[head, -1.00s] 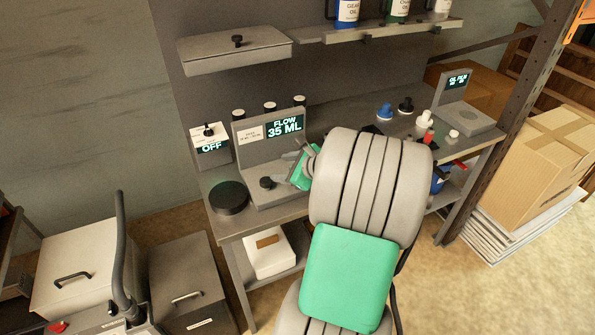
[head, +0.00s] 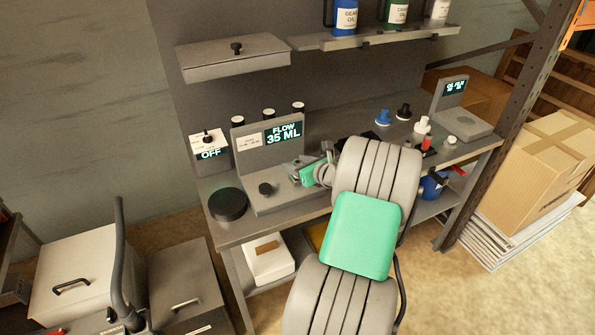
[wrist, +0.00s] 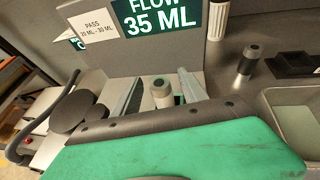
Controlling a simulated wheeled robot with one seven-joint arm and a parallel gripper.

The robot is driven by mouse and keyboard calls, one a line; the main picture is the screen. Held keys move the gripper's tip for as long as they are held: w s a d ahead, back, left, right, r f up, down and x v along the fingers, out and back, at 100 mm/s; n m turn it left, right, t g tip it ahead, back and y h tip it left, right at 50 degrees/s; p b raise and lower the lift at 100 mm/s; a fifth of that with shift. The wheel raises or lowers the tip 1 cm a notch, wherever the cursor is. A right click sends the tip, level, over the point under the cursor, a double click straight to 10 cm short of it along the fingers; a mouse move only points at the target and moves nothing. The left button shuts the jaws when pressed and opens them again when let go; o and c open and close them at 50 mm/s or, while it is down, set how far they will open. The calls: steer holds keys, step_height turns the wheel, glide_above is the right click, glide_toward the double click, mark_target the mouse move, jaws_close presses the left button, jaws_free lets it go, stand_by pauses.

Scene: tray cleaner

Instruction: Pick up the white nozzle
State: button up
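My gripper (head: 299,172) is over the right part of the flow tester base (head: 272,203). In the wrist view, its two fingers (wrist: 160,94) are apart. A short pale cylinder with a grey top (wrist: 162,92) shows between them, apparently upright; I cannot tell whether the fingers touch it, and the palm edge hides its lower part. In the head view my gripper covers that spot. A white nozzle-shaped piece (head: 422,126) stands upright on the right of the bench, away from my gripper, beside a blue one (head: 383,117) and a black one (head: 404,111).
The tester's upright panel (head: 284,134) reads "FLOW 35 ML" and stands close behind my gripper. A black round disc (head: 228,204) and a dark knob (head: 265,189) are to the left. A shelf with bottles (head: 397,13) hangs above. A scale-like device (head: 465,122) stands at right.

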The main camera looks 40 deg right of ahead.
jaws_close()
stand_by(0.3)
steer(key=shift+r, duration=0.15)
